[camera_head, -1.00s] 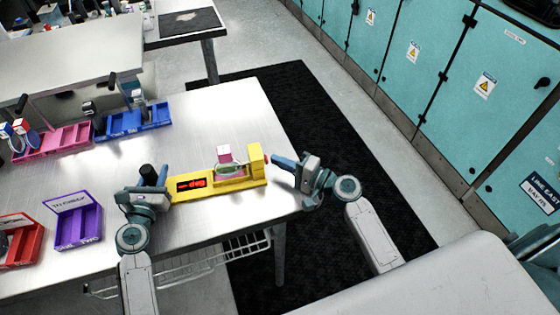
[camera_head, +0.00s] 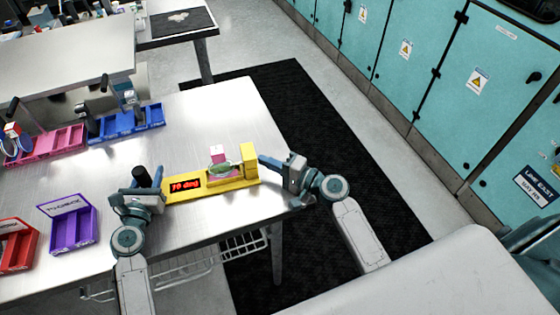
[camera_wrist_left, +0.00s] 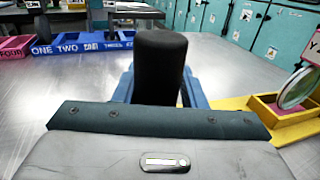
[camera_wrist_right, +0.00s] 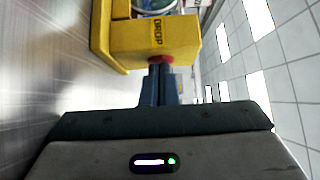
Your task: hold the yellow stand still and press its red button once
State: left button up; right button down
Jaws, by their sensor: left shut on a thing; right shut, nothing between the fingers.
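The yellow stand (camera_head: 232,184) lies near the table's front right, with a red-lit display (camera_head: 185,185) and a round glass disc in its tray. A black post (camera_head: 142,177) rises at its left end. My left gripper (camera_head: 150,178) is shut on this post, which stands between blue fingers in the left wrist view (camera_wrist_left: 160,65). My right gripper (camera_head: 263,161) is shut and empty at the stand's right end block. In the right wrist view its fingertips meet the red button (camera_wrist_right: 161,60) below the word DROP; the button is hidden in the head view.
A purple bin (camera_head: 73,232) and a red bin (camera_head: 18,252) lie left of my left arm. A blue tray (camera_head: 128,124) and a pink tray (camera_head: 48,146) lie further back. The metal table (camera_head: 215,115) is clear behind the stand.

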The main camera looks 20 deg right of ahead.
pick_arm(q)
jog(key=shift+d, duration=0.1)
jog(key=shift+c, duration=0.7)
pick_arm(e)
jog(key=d, duration=0.4)
jog(key=shift+s+d, duration=0.15)
jog(key=shift+s, duration=0.15)
jog(key=v, duration=0.9)
jog(key=shift+s+d, duration=0.15)
jog(key=shift+s, duration=0.2)
pick_arm(q)
jog(key=o, duration=1)
jog(key=shift+p+v, duration=0.35)
jog(key=shift+v, duration=4.2)
pick_arm(e)
jog(key=shift+r, duration=0.45)
